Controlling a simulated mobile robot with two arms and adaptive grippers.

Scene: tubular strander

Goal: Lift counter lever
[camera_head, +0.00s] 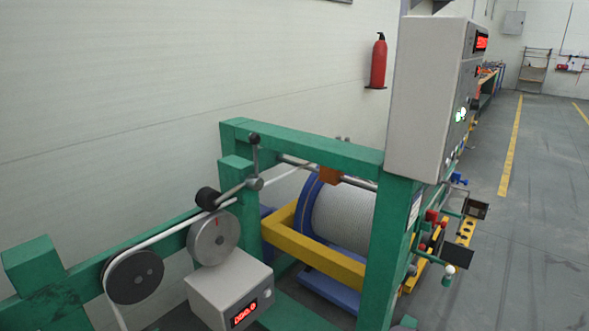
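The counter lever (255,158) is a thin dark rod with a round black knob, standing nearly upright from a grey pivot beside the green frame post. A grey arm runs from the pivot down-left to a black roller (207,198). The roller sits at the top of the grey counter wheel (213,238), where the pale strand passes; whether it touches the strand is too small to tell. Below the wheel is the light grey counter box (228,290) with a red lit display (245,313). Neither of my grippers shows in the head view.
A green frame (305,146) surrounds a white cable drum (345,215) and yellow cradle. A grey control cabinet (425,100) stands to the right, with protruding handles below. A dark pulley (133,276) is at lower left. Open floor (530,230) lies at right.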

